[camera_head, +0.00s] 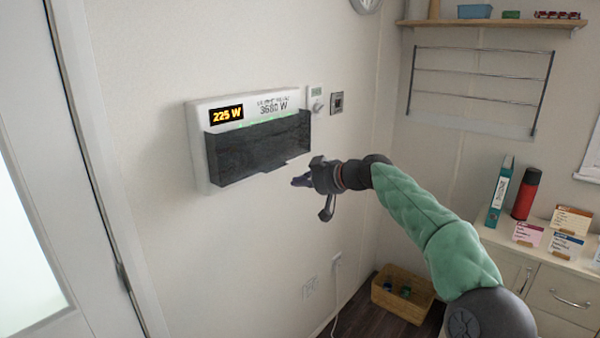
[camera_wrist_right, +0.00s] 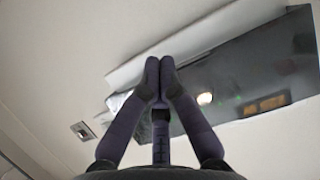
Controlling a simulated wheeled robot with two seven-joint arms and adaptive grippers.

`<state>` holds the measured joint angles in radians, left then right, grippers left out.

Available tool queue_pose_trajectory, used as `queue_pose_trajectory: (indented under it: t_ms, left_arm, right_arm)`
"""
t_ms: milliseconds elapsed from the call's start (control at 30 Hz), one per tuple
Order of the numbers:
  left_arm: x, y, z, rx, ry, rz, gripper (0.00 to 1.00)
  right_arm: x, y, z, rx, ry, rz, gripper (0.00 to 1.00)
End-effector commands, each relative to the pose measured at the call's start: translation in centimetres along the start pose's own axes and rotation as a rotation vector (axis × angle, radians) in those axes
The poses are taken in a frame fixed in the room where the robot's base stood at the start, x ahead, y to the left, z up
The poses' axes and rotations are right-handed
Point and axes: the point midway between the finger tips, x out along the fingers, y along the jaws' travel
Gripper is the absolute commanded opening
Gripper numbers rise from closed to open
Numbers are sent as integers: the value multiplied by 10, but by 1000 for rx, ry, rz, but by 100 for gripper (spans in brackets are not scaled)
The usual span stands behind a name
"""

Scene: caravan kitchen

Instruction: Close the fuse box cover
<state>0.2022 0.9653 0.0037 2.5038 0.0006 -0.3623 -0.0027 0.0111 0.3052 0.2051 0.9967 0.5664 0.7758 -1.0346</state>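The white fuse box (camera_head: 197,115) hangs on the wall left of centre in the head view, with a lit "225 W" display at its upper left. Its dark cover (camera_head: 258,148) spans the lower front and appears to stand out from the box; how far is hard to tell. Green light shows along its top edge. In the right wrist view the dark cover (camera_wrist_right: 220,88) lies beyond the fingers. My right gripper (camera_head: 302,182) is just right of and below the cover's lower right corner. Its fingertips (camera_wrist_right: 160,64) meet with nothing seen between them. My left gripper is out of view.
A thermostat (camera_head: 315,98) and a wall switch (camera_head: 336,103) sit right of the box. A wire rack (camera_head: 480,75) and a cabinet (camera_head: 540,262) with a red flask (camera_head: 526,194) stand further right. A basket (camera_head: 403,295) is on the floor.

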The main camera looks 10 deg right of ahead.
Motion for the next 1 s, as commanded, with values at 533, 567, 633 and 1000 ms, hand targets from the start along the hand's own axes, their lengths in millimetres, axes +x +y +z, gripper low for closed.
queue_pose_trajectory:
  t_ms: [533, 567, 633, 1000]
  left_arm:
    - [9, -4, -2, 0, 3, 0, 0]
    - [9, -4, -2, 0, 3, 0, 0]
    - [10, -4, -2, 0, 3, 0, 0]
    - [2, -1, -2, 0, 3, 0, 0]
  right_arm:
    - [-32, 1, 79, 4, -3, 1, 0]
    - [-33, 1, 81, 3, -3, 1, 0]
    - [-35, 1, 85, 2, -3, 2, 0]
    - [29, -7, 213, 216, -221, 32, 0]
